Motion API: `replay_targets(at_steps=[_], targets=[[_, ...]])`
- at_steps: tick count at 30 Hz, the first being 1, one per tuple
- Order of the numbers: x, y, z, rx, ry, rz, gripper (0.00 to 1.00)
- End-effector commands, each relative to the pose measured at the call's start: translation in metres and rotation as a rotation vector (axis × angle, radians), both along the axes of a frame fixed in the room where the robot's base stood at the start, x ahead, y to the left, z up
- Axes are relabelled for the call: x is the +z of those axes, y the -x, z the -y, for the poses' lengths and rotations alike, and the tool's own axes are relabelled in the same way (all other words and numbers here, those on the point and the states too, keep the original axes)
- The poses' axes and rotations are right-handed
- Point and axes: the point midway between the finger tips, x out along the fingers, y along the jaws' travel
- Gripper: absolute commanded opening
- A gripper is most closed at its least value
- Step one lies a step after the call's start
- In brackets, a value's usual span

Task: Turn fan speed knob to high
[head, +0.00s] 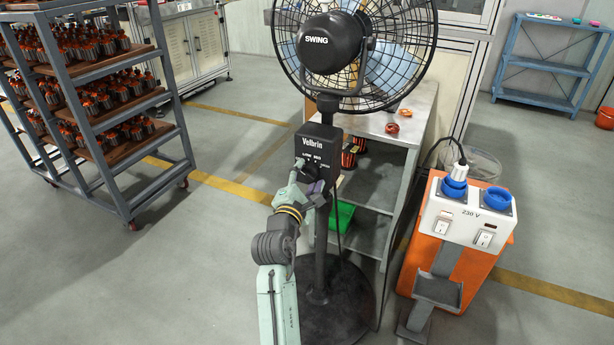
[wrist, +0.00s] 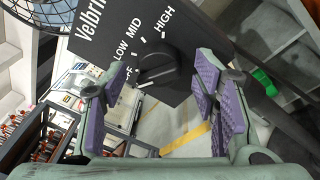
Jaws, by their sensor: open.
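The black fan speed knob (wrist: 157,68) sits on the dark control box (wrist: 185,30), with LOW, MID and HIGH printed around it. Another label at its left is partly hidden. I cannot tell for sure which mark the knob points to. In the head view the control box (head: 318,143) is on the stand below the fan (head: 335,42). My gripper (wrist: 160,82) is open, with purple-padded fingers on either side of the knob in the picture. No contact with the knob is visible. In the head view my gripper (head: 312,186) is just in front of the box's lower part.
A grey shelf unit (head: 372,216) with a green bin (head: 342,216) stands behind the fan stand. An orange stand (head: 462,250) with a 230 V socket box (head: 466,219) is at the right. A rack of armatures (head: 105,140) is at the left.

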Motion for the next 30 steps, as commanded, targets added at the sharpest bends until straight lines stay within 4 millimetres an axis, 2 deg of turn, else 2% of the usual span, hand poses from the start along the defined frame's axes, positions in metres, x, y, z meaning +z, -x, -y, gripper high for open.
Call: replay_targets(at_steps=[8,27,30], targets=[[-0.0001,-0.0012,0.0003,0.0,0.0,0.0,0.54],[-0.001,-0.0009,0.0007,-0.001,0.0,-0.002,0.11],[-0.0012,-0.0008,0.0009,-0.002,-0.001,-0.002,0.08]])
